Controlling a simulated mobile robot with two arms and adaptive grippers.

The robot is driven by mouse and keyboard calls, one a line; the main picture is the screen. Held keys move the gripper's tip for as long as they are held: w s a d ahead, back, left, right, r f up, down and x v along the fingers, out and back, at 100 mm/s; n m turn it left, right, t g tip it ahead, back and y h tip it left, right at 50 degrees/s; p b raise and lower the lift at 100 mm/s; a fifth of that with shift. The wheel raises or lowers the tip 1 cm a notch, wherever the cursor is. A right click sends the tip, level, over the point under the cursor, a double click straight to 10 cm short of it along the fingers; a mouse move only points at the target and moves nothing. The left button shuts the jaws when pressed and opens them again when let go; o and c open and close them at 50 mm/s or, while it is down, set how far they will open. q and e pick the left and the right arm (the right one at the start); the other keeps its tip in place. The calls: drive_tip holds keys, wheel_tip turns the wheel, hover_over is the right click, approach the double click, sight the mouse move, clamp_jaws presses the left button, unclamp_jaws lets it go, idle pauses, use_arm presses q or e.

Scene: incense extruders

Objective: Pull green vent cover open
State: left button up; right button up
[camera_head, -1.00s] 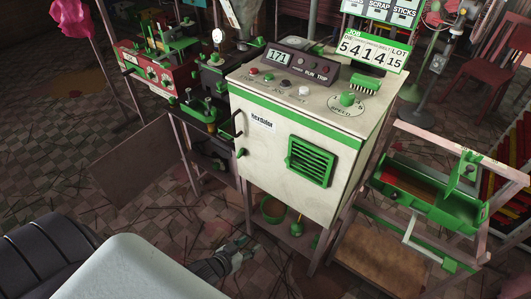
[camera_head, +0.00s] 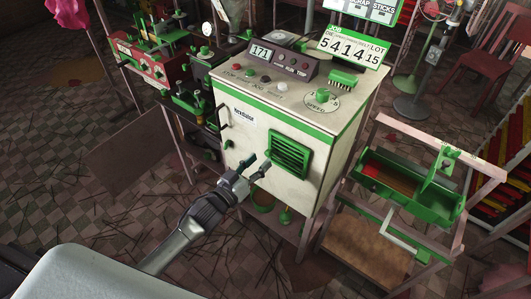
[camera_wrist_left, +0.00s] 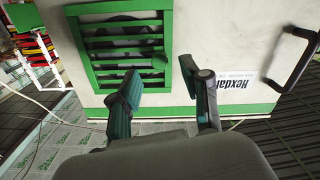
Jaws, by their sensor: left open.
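The green vent cover (camera_head: 291,157) is a slatted square panel on the front of the cream machine (camera_head: 249,142), and it looks closed. It fills the upper left of the left wrist view (camera_wrist_left: 98,44), where a small green knob (camera_wrist_left: 160,62) shows at its edge. My left gripper (camera_head: 257,166) is open and empty in front of the machine, just left of the cover. In the left wrist view its two fingertips (camera_wrist_left: 161,75) lie either side of the knob in the picture. I see no contact. My right gripper is not in view.
A black handle (camera_head: 223,114) stands on the machine's front, left of the cover. A green tray (camera_head: 410,190) on a wooden frame stands to the right. A red device (camera_head: 145,62) sits on a rack at the left. The floor in front is open.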

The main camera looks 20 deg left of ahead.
sight(266, 154)
use_arm(q)
drive_tip(key=shift+x, duration=2)
clamp_jaws()
